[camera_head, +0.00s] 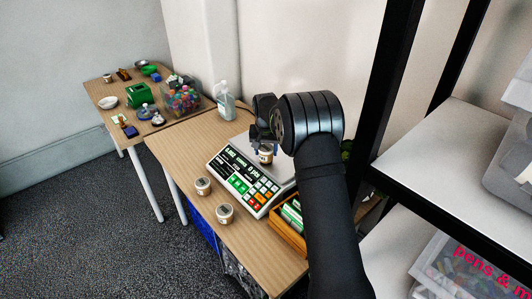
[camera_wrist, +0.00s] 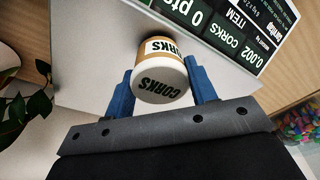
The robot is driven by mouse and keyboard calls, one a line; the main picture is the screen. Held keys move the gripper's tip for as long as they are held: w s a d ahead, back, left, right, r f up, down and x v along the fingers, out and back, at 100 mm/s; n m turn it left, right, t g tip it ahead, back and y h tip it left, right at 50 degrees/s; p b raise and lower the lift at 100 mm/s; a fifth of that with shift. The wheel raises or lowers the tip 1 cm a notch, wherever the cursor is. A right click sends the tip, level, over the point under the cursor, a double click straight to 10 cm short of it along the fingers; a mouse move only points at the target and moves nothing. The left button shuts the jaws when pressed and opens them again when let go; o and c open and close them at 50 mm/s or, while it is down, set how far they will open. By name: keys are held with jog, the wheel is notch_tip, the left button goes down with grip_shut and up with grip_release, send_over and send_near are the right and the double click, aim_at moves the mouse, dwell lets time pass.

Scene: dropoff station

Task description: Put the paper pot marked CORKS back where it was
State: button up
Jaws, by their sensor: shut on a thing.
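The paper pot marked CORKS (camera_wrist: 160,80) is brown with a white lid and a white label, both lettered CORKS. My gripper (camera_wrist: 162,92) has its two blue fingers on either side of the pot, shut on it. In the head view the pot (camera_head: 266,156) is at or just over the plate of the counting scale (camera_head: 245,180); I cannot tell whether it touches. The scale's display (camera_wrist: 225,30) reads CORKS and 0.002 in the wrist view. My gripper (camera_head: 265,143) is partly hidden by my wrist in the head view.
Two similar pots, one (camera_head: 203,186) and another (camera_head: 225,213), stand on the wooden table (camera_head: 180,150) left of the scale. A wooden box (camera_head: 288,229) is at the scale's front right. A clear bottle (camera_head: 225,103) stands behind. A black-framed shelf (camera_head: 440,140) is at right.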

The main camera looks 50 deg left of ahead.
aim_at(265, 149)
notch_tip(265, 149, up, 8)
jog(key=shift+s+r, duration=0.2)
jog(key=shift+s, duration=0.1)
jog(key=s+d+f+n, duration=0.45)
jog(key=s+f, duration=0.45)
jog(key=s, duration=0.5)
jog(key=shift+g, duration=0.3)
jog(key=s+a+f, duration=0.6)
jog(key=s+a, duration=0.1)
jog(key=shift+s+a+f, duration=0.15)
jog(key=shift+s+f, duration=0.15)
jog(key=shift+f, duration=2)
jog(key=shift+f, duration=0.1)
jog(key=o, duration=1.2)
jog(key=shift+f, duration=0.1)
